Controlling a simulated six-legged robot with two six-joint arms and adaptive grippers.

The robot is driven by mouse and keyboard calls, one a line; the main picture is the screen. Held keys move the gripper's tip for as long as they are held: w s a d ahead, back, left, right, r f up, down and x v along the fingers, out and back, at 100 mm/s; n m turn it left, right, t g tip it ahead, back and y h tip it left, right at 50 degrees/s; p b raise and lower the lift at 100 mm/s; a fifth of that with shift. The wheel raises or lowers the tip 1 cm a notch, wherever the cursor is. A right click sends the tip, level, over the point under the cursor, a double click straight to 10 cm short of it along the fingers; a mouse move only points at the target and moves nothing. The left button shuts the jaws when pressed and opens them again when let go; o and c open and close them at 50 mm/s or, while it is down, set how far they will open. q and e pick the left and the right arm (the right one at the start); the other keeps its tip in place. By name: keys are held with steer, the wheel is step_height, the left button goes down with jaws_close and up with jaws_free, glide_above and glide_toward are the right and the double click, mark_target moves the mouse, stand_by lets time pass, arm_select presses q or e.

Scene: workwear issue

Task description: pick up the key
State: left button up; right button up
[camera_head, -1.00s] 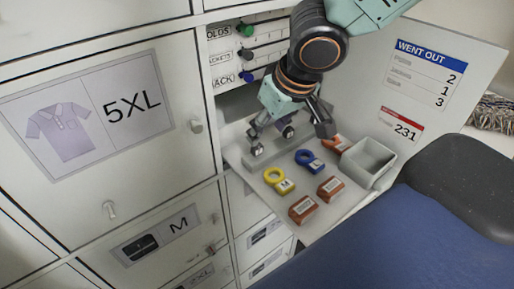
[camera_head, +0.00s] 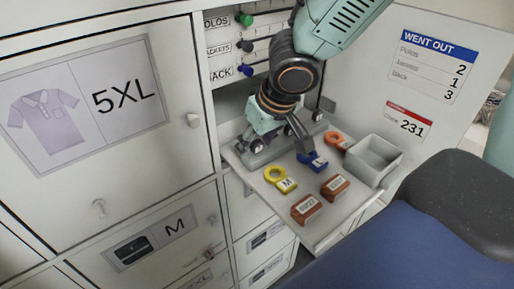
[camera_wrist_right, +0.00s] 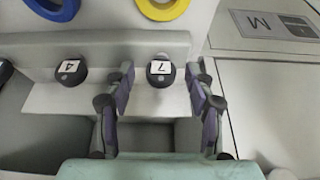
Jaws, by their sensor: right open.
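Two dark round key heads with white number labels stand in a pale grey stepped holder (camera_wrist_right: 100,48) in the right wrist view. The key marked 7 (camera_wrist_right: 160,71) lies between the fingers of my right gripper (camera_wrist_right: 163,88), with a gap on each side. The key marked 4 (camera_wrist_right: 70,71) is left of the fingers, and part of another dark key shows at the left edge. In the head view my right gripper (camera_head: 275,142) is open, low over the holder (camera_head: 256,160) at the shelf's back left. The gripper partly hides the keys there. My left gripper is not in view.
The cabinet door (camera_head: 150,110) stands left. A dark blue seat (camera_head: 400,240) is in front.

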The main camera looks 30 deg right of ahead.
mark_target(256, 141)
steer(key=shift+w, duration=0.25)
steer(key=shift+s+a+r, duration=0.15)
steer(key=shift+s+r, duration=0.1)
steer(key=shift+s, duration=0.45)
steer(key=c, duration=0.5)
steer(key=shift+c, duration=0.7)
steer(key=shift+w+f, duration=0.2)
steer(key=shift+w, duration=0.25)
steer(key=c, duration=0.4)
steer(key=shift+s+r, duration=0.1)
steer(key=shift+s, duration=0.1)
steer(key=shift+s+r, duration=0.1)
steer(key=shift+r, duration=0.1)
steer(key=r+p, duration=0.1)
steer(key=r, duration=0.1)
steer(key=r+p, duration=0.2)
steer(key=r, duration=0.1)
steer(key=r+p, duration=0.1)
steer(key=r, duration=0.1)
steer(key=shift+w+r, duration=0.25)
steer(key=shift+r, duration=0.1)
steer(key=shift+v, duration=0.85)
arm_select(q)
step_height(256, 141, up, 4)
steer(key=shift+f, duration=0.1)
arm_select(e)
steer(key=shift+w+r, duration=0.15)
steer(key=shift+w, duration=0.1)
